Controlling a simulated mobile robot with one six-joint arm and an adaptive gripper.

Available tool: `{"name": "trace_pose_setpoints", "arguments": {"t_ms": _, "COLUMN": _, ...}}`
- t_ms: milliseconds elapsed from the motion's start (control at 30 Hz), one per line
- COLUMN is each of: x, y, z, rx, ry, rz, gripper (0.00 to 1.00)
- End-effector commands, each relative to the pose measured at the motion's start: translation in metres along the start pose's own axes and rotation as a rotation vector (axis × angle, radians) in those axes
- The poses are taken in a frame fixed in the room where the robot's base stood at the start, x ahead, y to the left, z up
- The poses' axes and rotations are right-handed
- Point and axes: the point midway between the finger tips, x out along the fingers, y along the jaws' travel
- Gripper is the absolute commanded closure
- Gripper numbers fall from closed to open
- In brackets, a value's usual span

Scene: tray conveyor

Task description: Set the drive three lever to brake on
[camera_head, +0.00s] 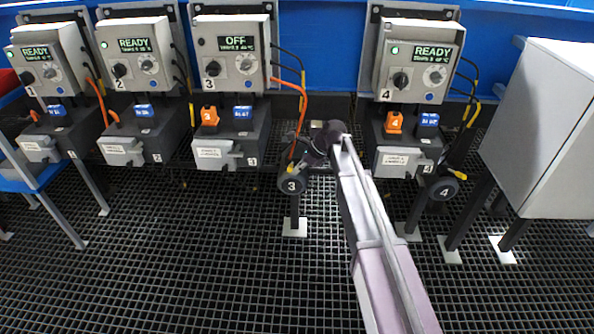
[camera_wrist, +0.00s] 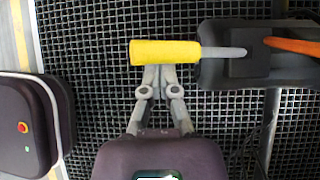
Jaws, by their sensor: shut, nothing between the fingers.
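The drive three station has a grey control box (camera_head: 232,52) with a display reading OFF. Below it are a round disc marked 3 (camera_head: 292,184) and an orange cable. In the wrist view the lever's yellow handle (camera_wrist: 165,52) lies level, on a grey rod (camera_wrist: 222,52) running right into a dark housing (camera_wrist: 243,68). My gripper (camera_wrist: 157,84) is shut and empty, its fingertips at the lower edge of the yellow handle, not around it. I cannot tell whether they touch. In the head view my wrist (camera_head: 325,137) covers part of the lever area.
Drive two (camera_head: 134,52) stands left, showing READY. Drive four (camera_head: 418,60) stands right, also READY, with its own disc marked 4 (camera_head: 443,189). A grey cabinet (camera_head: 550,130) is at the far right. The dark grated floor (camera_head: 180,270) in front is clear.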

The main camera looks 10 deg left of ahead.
Motion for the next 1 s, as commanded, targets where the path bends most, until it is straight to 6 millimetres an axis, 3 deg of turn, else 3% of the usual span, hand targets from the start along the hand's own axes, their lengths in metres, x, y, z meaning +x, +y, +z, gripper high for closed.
{"name": "trace_pose_setpoints", "arguments": {"t_ms": 667, "x": -0.005, "y": 0.001, "z": 0.009, "rx": -0.003, "ry": -0.006, "rz": 0.001, "gripper": 1.00}}
{"name": "trace_pose_setpoints", "arguments": {"t_ms": 1000, "x": -0.001, "y": 0.004, "z": -0.005, "rx": -0.002, "ry": -0.002, "rz": 0.001, "gripper": 1.00}}
